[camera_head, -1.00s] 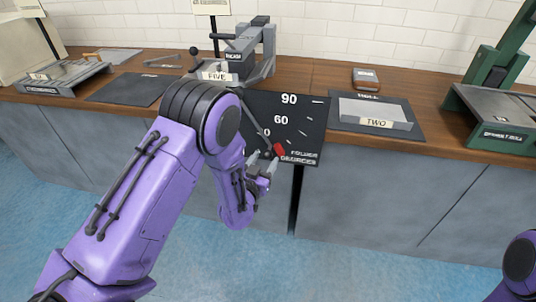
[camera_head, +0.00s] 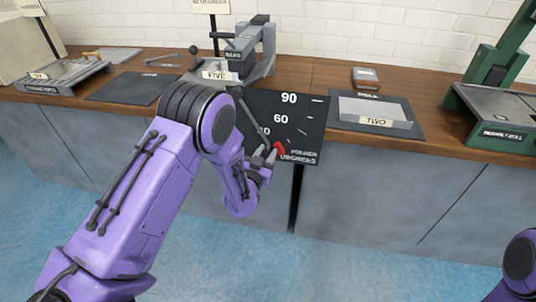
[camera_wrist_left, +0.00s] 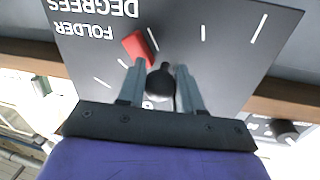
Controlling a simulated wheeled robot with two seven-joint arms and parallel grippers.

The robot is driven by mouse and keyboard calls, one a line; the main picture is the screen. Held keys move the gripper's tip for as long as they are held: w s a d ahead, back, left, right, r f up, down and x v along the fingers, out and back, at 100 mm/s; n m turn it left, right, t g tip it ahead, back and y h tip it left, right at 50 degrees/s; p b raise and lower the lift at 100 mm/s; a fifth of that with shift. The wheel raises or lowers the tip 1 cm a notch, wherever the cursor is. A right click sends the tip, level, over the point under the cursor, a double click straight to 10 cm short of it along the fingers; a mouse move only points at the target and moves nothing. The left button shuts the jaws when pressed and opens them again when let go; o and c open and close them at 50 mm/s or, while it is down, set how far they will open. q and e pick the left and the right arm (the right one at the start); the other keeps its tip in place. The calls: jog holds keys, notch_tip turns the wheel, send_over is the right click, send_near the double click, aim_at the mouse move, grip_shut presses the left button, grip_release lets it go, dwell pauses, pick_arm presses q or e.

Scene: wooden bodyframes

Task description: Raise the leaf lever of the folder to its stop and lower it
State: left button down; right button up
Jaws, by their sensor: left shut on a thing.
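The folder (camera_head: 254,50) is a grey metal machine at the back of the bench, above a plate marked FIVE. Its leaf lever (camera_head: 252,118), a thin dark rod, slopes down in front of the black degree board (camera_head: 308,120). My left gripper (camera_head: 265,152) is at the lever's low end. In the left wrist view my left gripper (camera_wrist_left: 160,88) is shut on the lever's black knob (camera_wrist_left: 160,78), which sits between the fingers. A red marker (camera_head: 279,148) is on the board just right of the fingers; it also shows in the wrist view (camera_wrist_left: 139,46). My right gripper is out of view.
A green machine (camera_head: 495,95) stands at the far right. Another low device (camera_head: 62,76) is at the left. Floor space before the bench is free.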

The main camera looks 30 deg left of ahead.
pick_arm(q)
jog(key=shift+s+a+f+m, duration=0.1)
jog(key=shift+a+f+m, duration=0.2)
jog(key=shift+a, duration=0.05)
jog(key=s+a+f+m+g+b, duration=0.1)
jog(key=s+a+f+m, duration=0.1)
jog(key=a+m, duration=0.3)
jog(key=shift+a+y+b, duration=0.3)
jog(key=shift+a+b, duration=0.1)
jog(key=shift+a, duration=1.55)
jog(key=shift+s, duration=0.15)
jog(key=c, duration=1.2)
grip_release()
jog(key=o, duration=0.4)
jog(key=shift+a, duration=0.2)
jog(key=shift+d+r, duration=0.1)
jog(key=shift+d, duration=0.05)
